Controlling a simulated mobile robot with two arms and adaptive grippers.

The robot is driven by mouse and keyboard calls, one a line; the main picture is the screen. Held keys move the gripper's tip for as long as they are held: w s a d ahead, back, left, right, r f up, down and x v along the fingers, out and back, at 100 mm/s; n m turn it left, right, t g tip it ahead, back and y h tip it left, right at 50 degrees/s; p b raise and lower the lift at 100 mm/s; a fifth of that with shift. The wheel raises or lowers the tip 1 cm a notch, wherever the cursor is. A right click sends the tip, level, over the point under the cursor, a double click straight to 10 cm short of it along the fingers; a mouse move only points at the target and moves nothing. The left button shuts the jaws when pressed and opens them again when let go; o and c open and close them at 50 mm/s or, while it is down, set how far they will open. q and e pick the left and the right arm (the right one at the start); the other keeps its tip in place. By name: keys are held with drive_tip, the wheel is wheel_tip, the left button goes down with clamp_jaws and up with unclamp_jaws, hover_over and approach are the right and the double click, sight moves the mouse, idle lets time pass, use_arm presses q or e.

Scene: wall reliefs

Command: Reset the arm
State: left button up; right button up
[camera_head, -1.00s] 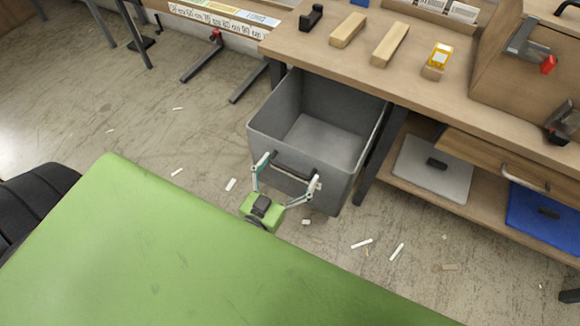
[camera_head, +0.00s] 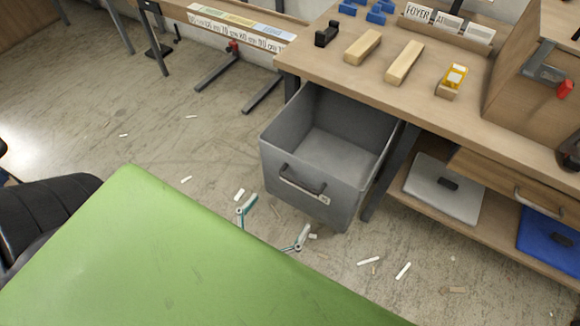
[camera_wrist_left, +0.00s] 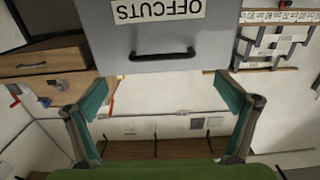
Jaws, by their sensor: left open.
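My left gripper (camera_head: 274,221) is open and empty. Its two fingers stand apart over the floor, in front of the grey open drawer (camera_head: 283,157) and clear of its dark handle (camera_head: 302,187). The gripper's body is hidden in the head view. In the left wrist view, the open fingers (camera_wrist_left: 162,96) frame the left and right sides with nothing between them. The drawer front (camera_wrist_left: 220,40) is beyond them, with its black handle (camera_wrist_left: 162,55) and an upside-down OFFCUTS label (camera_wrist_left: 158,10). My right gripper is not in view.
The workbench (camera_head: 335,70) holds wooden blocks (camera_head: 404,62), blue pieces (camera_head: 376,18) and a yellow item (camera_head: 455,76). A lower shelf (camera_head: 455,215) carries a silver case (camera_head: 443,189) and a blue case (camera_head: 553,240). White scraps (camera_head: 403,271) lie on the floor.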

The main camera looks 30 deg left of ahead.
use_arm(q)
drive_tip(key=shift+s, duration=1)
